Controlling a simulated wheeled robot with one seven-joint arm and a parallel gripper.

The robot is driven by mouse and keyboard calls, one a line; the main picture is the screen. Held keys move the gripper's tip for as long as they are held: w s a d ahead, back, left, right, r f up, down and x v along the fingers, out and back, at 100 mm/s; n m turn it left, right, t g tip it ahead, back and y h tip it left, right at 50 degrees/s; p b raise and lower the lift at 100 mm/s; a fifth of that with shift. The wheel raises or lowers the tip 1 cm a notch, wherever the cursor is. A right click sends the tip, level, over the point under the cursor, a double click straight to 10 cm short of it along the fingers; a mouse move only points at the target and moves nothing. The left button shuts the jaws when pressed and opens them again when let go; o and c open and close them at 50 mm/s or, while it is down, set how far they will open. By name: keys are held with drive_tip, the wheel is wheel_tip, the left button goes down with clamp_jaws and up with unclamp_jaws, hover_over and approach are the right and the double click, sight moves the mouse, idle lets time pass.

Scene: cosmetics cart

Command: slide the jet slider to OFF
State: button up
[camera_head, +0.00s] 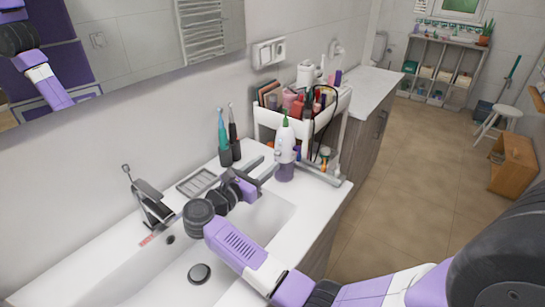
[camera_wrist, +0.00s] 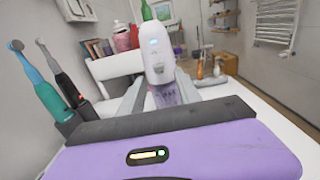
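A white oral jet device (camera_head: 285,150) with a green top and purple lower part stands upright on the right end of the white counter. In the wrist view the device (camera_wrist: 158,62) faces me, straight ahead, with a small bluish light or mark on its upper front. Contact cannot be told.
Two electric toothbrushes, one teal (camera_head: 222,135) and one black (camera_head: 234,130), stand left of the device. A white cart (camera_head: 268,120) of cosmetics stands behind it. The sink basin (camera_head: 225,245) lies beneath my arm, with a faucet (camera_head: 148,200) and soap tray (camera_head: 196,182) nearby.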

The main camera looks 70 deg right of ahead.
sight(277, 154)
drive_tip(key=shift+p+x, duration=0.4)
drive_tip(key=shift+x, duration=1.5)
clamp_jaws()
